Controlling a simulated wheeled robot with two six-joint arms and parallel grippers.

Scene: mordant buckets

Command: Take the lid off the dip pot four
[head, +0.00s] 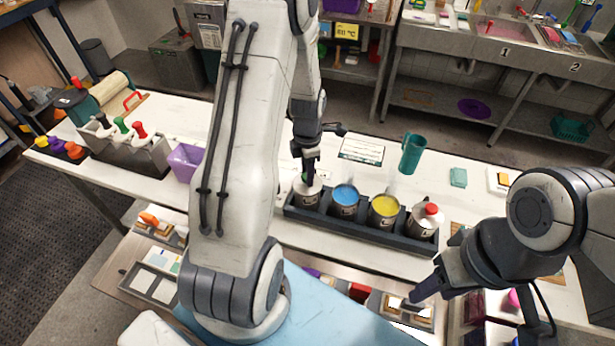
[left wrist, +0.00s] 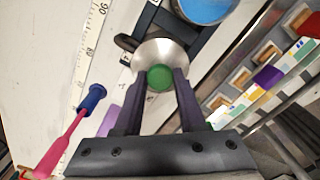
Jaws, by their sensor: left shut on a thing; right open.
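A dark rack (head: 345,229) holds several metal pots in a row. The leftmost pot (head: 308,194) has a silver lid (left wrist: 160,52) with a green knob (left wrist: 160,78). My left gripper (head: 308,174) points down over this pot, shut on the green knob; the lid appears to be on the pot. The blue pot (head: 345,197) and yellow pot (head: 384,208) are open, and the rightmost pot (head: 422,221) has a lid with a red knob (head: 431,209). Pot numbers are too small to read. My right gripper (head: 418,296) is open and empty near the front edge.
A teal pitcher (head: 412,154) and a white card (head: 362,151) stand behind the rack. A purple container (head: 186,162) and a grey caddy with coloured handles (head: 125,150) are at left. A pink-and-blue tool (left wrist: 75,128) lies beside the pot.

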